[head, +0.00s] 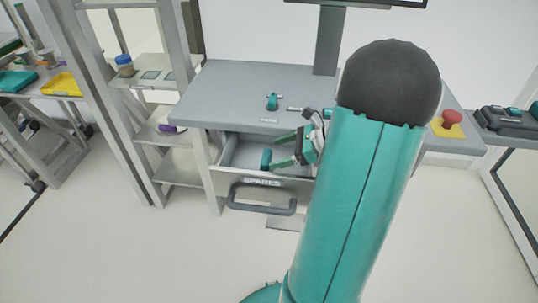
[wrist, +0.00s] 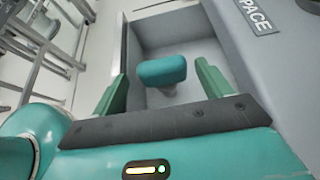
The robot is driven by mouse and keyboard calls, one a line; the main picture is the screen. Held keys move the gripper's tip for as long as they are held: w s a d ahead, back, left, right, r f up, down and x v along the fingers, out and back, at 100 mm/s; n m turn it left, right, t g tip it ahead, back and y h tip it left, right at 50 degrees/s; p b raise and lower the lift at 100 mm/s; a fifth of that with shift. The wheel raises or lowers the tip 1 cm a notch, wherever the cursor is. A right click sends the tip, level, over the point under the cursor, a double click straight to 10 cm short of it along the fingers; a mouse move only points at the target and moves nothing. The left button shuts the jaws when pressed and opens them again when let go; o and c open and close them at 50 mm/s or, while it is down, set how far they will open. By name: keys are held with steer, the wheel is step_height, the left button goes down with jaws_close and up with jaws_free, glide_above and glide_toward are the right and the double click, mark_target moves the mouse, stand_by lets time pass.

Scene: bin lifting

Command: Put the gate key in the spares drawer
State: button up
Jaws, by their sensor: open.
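The spares drawer (head: 300,187) is pulled open below the grey worktop, with a SPARES label on its front. A teal-headed piece (head: 266,160), which looks like the gate key, is inside the drawer. A gap shows on each side of the head. The lower end of the stem is partly hidden.
Another small teal object (head: 271,101) stands on the worktop (head: 220,90) near small labels. A red button on a yellow base (head: 449,124) is at the right. Shelves (head: 180,165) stand close to the left of the drawer. My arm hides the worktop's right part.

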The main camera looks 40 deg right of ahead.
steer(key=v, duration=0.7)
steer(key=w+a+n+g, duration=0.1)
steer(key=a, duration=0.2)
steer(key=w+a+r+n+g, duration=0.1)
steer(key=a+n, duration=0.1)
steer(key=a, duration=0.1)
steer(key=w+a+r+n+g, duration=0.1)
steer(key=a+n, duration=0.1)
steer(key=a, duration=0.1)
steer(key=shift+a+r, duration=0.2)
steer(key=shift+a, duration=0.05)
steer(key=s+a+r+n+h, duration=0.1)
steer(key=a+r+n+h, duration=0.1)
steer(key=a+n, duration=0.5)
steer(key=s+a+r+n+h, duration=0.2)
steer(key=a+n+h, duration=0.1)
steer(key=a+n, duration=0.5)
steer(key=s+a+r+n+g+h, duration=0.1)
steer(key=s+a+r+n+h, duration=0.1)
steer(key=a+n, duration=0.6)
steer(key=shift+s+a+r+h, duration=0.25)
steer(key=shift+a+r+h, duration=0.05)
steer(key=shift+a+r, duration=0.15)
steer(key=shift+d, duration=0.15)
